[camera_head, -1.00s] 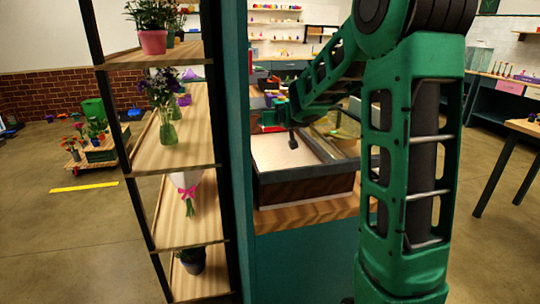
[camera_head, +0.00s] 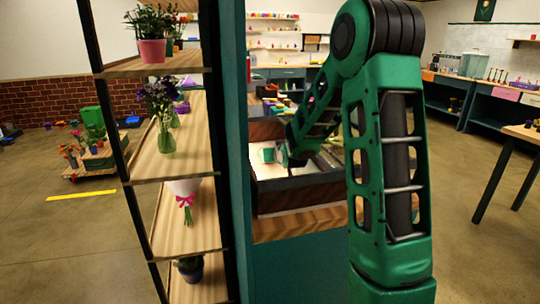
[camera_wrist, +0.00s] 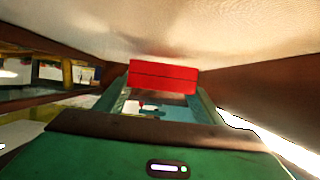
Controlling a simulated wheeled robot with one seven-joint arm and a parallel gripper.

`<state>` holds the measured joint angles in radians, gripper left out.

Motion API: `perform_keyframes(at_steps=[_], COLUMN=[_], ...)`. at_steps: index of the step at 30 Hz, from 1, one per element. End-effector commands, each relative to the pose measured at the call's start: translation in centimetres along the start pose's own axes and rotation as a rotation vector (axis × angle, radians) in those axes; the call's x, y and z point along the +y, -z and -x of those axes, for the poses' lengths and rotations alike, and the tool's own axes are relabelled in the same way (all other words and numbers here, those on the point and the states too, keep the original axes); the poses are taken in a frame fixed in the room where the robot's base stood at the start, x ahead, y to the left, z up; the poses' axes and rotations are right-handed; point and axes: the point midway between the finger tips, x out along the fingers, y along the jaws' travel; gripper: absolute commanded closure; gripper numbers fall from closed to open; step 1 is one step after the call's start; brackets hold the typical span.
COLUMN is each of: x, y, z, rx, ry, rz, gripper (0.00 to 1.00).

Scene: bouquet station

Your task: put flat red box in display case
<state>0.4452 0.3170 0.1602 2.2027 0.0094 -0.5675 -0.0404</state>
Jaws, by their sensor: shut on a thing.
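The flat red box (camera_wrist: 163,76) is held between the two fingertips of my gripper (camera_wrist: 163,88) in the wrist view. A pale surface lies just beyond it, with dark brown walls on both sides; I cannot tell whether the box touches that surface. The display case (camera_head: 305,192) is a dark-walled, pale-lined case on a wooden counter in the head view. My gripper (camera_head: 270,154) is low in the case opening there. The red box is not discernible in the head view.
A tall shelf unit (camera_head: 180,152) with plants and flowers stands close on the left, with a teal upright (camera_head: 236,150) beside the case. A table (camera_head: 525,130) stands at the right. Floor between table and counter is clear.

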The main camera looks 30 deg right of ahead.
Motion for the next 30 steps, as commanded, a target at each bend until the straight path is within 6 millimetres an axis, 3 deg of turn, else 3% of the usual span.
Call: perform_keyframes(at_steps=[18, 19, 21, 30], x=[-0.1, -0.1, -0.1, -0.1], y=[-1.1, -1.1, -1.1, -1.0], z=[-0.5, -0.5, -0.5, -0.4], rx=[0.000, -0.001, -0.001, 0.000], ry=[0.001, 0.001, 0.001, 0.001], rz=[0.000, 0.000, 0.000, 0.000], gripper=[0.64, 0.33, 0.19, 0.19])
